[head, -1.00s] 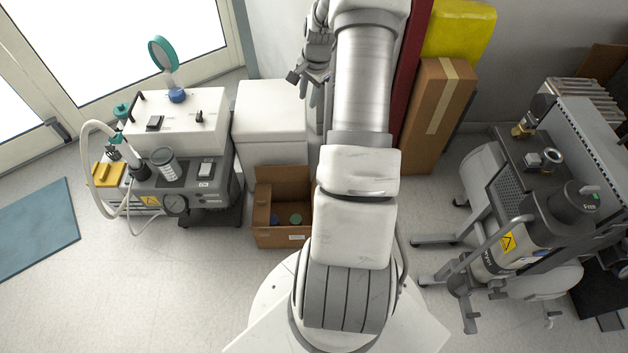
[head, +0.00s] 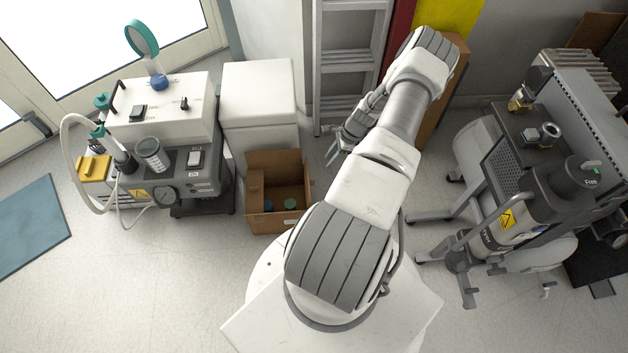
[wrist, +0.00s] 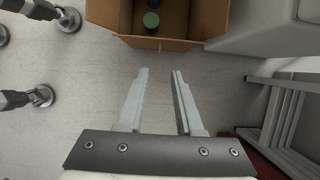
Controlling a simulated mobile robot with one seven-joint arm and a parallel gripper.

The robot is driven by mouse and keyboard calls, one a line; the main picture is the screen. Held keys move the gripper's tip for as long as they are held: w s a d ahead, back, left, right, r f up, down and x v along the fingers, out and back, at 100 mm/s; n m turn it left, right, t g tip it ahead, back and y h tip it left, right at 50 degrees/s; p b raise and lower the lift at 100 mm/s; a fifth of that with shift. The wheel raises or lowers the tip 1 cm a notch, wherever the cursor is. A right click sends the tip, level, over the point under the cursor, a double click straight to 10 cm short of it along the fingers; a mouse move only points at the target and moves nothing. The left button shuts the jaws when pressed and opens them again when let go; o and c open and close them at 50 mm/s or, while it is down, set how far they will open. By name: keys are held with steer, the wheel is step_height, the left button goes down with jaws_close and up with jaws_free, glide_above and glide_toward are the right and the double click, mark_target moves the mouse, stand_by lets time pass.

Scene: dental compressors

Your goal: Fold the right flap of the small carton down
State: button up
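The small cardboard carton (head: 276,222) stands on the floor in the head view, its top open, with a tall flap (head: 275,163) upright at the back. A green round item (head: 290,203) and a blue one lie inside. The right flap cannot be told clearly from the right wall in the head view. In the wrist view the carton (wrist: 218,18) is at the top, with a cardboard strip (wrist: 160,43) along its near edge. My gripper (wrist: 160,71) is open and empty, its fingers pointing toward that edge and apart from it. In the head view my gripper (head: 335,152) is right of the carton.
A white cabinet (head: 258,95) stands right behind the carton. A grey ladder (head: 350,62) leans behind my gripper, with a tall brown box (head: 445,95) beside it. A compressor unit (head: 150,125) is at left, another (head: 520,190) at right.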

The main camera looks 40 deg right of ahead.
mark_target(311, 183)
steer(key=b+x, duration=0.5)
steer(key=x, duration=0.9)
steer(key=shift+f, duration=0.4)
jaws_close()
stand_by(0.6)
